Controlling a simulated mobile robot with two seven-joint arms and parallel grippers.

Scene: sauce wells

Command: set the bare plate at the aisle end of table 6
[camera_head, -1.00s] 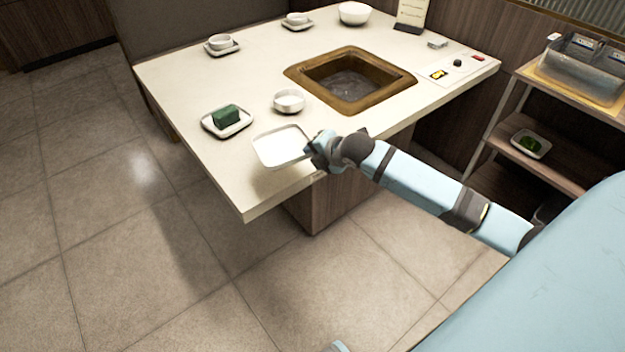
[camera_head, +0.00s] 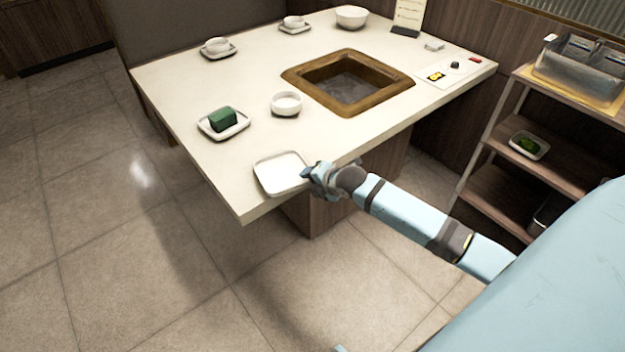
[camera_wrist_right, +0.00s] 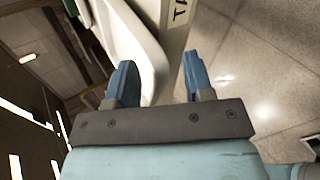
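The bare plate (camera_head: 283,174) is white, square and empty. It sits at the near end of the pale table (camera_head: 215,184), close to the front edge, and looks level, resting on the top or very near it. My right gripper (camera_head: 312,178) is at the plate's right rim. In the right wrist view the plate's rim (camera_wrist_right: 152,62) lies between the two fingers of my right gripper (camera_wrist_right: 160,80). The fingers are apart, with a gap visible between the rim and the right finger.
A plate with a green block (camera_head: 223,119) and a small white bowl (camera_head: 286,103) stand just behind. A square brown-framed well (camera_head: 290,76) is sunk in the table. A shelf cart (camera_head: 500,135) stands at right. Open tiled floor lies left and in front.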

